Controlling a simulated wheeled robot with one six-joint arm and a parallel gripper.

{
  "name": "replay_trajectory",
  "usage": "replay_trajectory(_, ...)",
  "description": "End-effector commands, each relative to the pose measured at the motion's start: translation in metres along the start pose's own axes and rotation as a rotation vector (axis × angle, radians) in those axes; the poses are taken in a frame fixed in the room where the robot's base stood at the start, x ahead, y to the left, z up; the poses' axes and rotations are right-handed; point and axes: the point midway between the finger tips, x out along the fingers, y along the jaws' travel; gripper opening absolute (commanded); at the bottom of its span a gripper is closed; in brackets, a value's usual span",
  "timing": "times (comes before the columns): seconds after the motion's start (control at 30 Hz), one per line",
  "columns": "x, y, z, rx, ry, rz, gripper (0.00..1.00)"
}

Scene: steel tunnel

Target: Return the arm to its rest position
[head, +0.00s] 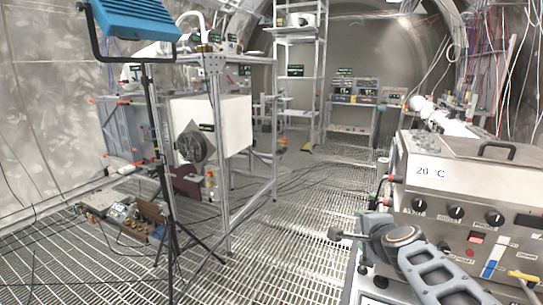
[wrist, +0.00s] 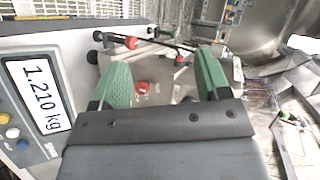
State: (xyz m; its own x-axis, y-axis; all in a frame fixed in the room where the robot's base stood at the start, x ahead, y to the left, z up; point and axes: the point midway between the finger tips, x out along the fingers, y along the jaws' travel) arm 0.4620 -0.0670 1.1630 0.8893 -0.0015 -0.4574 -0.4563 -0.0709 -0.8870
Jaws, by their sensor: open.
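My gripper (wrist: 163,82) shows in the wrist view with its two green fingers apart and nothing between them. Beyond the fingers is a pale grey surface with red knobs (wrist: 142,87), partly hidden by the fingers. Part of my grey arm shows at the lower right of the head view, in front of a steel bath-like unit (head: 470,190) labelled 20 °C. I cannot make out the gripper itself in the head view.
A device with a 1.210 kg display (wrist: 40,95) stands close on the left in the wrist view. In the head view, a blue lamp (head: 135,18) on a tripod and a metal frame (head: 222,150) stand left. The grating floor (head: 300,220) is open in the middle.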

Motion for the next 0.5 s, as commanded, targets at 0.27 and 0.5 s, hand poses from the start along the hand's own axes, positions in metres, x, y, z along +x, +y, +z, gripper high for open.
replay_trajectory(0.27,-0.048,0.118,0.070,-0.951,-0.460,0.398,0.69)
replay_trajectory(0.5,-0.086,0.167,0.068,-1.357,-0.610,0.601,0.69)
